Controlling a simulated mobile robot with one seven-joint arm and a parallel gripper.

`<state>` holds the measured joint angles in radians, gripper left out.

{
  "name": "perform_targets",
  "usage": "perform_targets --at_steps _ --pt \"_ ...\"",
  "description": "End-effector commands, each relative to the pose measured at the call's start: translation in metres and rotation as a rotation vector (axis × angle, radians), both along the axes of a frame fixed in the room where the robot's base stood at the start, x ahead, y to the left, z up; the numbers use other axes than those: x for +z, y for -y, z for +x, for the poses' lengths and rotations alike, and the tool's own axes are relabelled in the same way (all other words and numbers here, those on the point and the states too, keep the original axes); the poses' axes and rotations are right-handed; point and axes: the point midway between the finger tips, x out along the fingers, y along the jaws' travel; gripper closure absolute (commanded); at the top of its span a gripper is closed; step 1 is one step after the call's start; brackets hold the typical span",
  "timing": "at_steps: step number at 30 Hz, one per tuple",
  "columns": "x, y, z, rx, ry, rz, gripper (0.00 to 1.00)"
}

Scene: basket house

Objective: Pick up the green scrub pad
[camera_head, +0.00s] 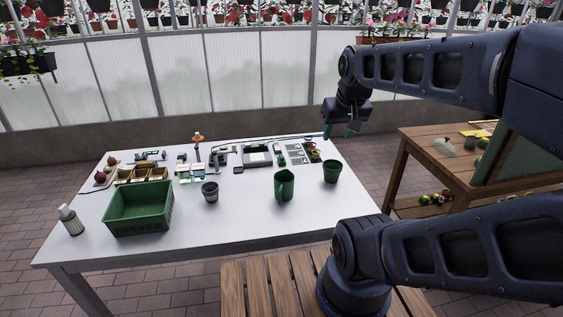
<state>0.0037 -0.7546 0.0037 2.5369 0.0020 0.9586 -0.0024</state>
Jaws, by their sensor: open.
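My gripper (337,131) hangs above and beyond the back right corner of the white table, with its teal fingertips apart and nothing between them. No scrub pad can be told for certain at this size. A small flat pale green piece (185,180) lies among small items left of the table's middle, behind the green basket. Another small dark green item (281,160) lies farther right, beside a grey device. My gripper is well to the right of the pale green piece and higher than the tabletop.
The white table (245,218) holds a green basket (139,207), a dark pot (210,192), a green pitcher (284,186), a green cup (330,171) and a bottle (71,220). A slatted wooden surface (262,288) is in front. A wooden table (425,150) stands right.

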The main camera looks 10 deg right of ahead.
Motion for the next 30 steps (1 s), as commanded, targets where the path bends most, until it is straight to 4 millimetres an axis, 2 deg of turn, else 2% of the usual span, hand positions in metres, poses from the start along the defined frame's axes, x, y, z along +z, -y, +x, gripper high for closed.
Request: perform_targets --at_steps 1,4,5,13,17,20,30 --pt "0.000 0.000 0.000 0.000 0.000 0.000 0.44" --pt "0.000 0.000 0.000 0.000 0.000 0.000 0.24" --pt "0.000 0.000 0.000 0.000 0.000 0.000 0.22" --pt "0.000 0.000 0.001 0.002 -0.001 -0.001 0.22" --pt "0.003 0.000 0.010 0.024 -0.013 -0.019 0.22" --pt "0.007 0.000 0.026 0.065 -0.035 -0.051 0.22" --pt "0.015 -0.002 0.105 0.263 -0.128 -0.188 0.22"
